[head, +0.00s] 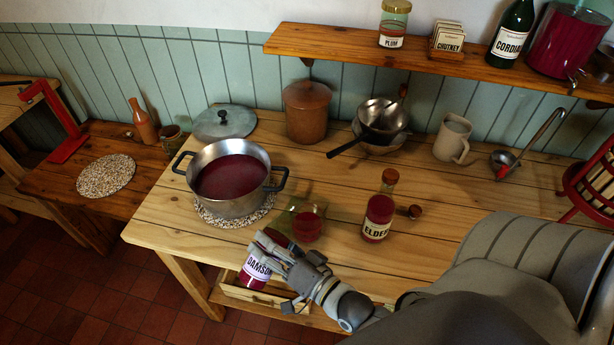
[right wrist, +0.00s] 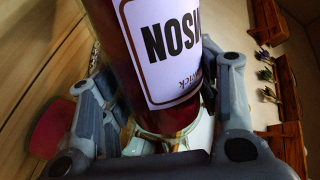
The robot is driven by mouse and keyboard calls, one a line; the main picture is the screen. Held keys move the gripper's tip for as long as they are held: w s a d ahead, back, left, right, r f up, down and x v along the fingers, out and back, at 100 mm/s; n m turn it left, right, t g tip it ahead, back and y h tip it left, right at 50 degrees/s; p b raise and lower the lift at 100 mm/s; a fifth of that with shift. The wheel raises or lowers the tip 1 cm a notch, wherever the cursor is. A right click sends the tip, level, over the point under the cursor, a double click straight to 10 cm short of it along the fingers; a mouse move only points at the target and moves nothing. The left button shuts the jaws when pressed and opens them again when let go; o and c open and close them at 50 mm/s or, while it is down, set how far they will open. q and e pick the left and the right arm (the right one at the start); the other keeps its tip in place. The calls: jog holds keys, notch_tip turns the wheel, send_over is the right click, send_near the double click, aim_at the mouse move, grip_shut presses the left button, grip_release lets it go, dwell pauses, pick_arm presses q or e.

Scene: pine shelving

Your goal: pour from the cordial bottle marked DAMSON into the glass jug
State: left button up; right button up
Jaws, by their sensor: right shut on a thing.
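The DAMSON bottle (head: 256,270), dark red with a white label, is in my right gripper (head: 283,258) at the front edge of the table. The bottle looks tilted; the fingers hide its upper part. In the right wrist view the bottle (right wrist: 160,45) sits between the fingers (right wrist: 165,120), its label upside down. The glass jug (head: 307,222) stands on the table just beyond the gripper, with red liquid in it. Whether liquid is flowing cannot be told. A red patch at the left of the wrist view may be the jug. My left gripper is not in view.
A steel pot (head: 232,205) of red liquid sits to the left. A wooden crate (head: 262,300) is below the table edge. Pans and a mug (head: 452,138) stand at the back.

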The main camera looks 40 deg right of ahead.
jog(key=shift+a, duration=0.15)
jog(key=shift+s+a+r+m+b, duration=0.1)
jog(key=shift+a+r+m+b, duration=0.15)
jog(key=shift+m, duration=0.25)
jog(key=shift+a+r+m+b, duration=0.1)
jog(key=shift+r+m, duration=0.2)
jog(key=shift+m, duration=0.2)
dwell(0.8)
jog(key=shift+a+r+m+b, duration=0.1)
jog(key=shift+a+m+b, duration=0.1)
jog(key=shift+m+b, duration=0.45)
dwell(0.8)
jog(key=shift+d+r+m+y+p, duration=0.15)
jog(key=shift+d+r+m+p, duration=0.1)
jog(key=shift+r+m+p, duration=0.45)
jog(key=shift+d+r+m+y+p, duration=0.2)
jog(key=shift+r+m+p, duration=0.25)
jog(key=shift+p, duration=0.45)
dwell(2.4)
jog(key=shift+f, duration=0.15)
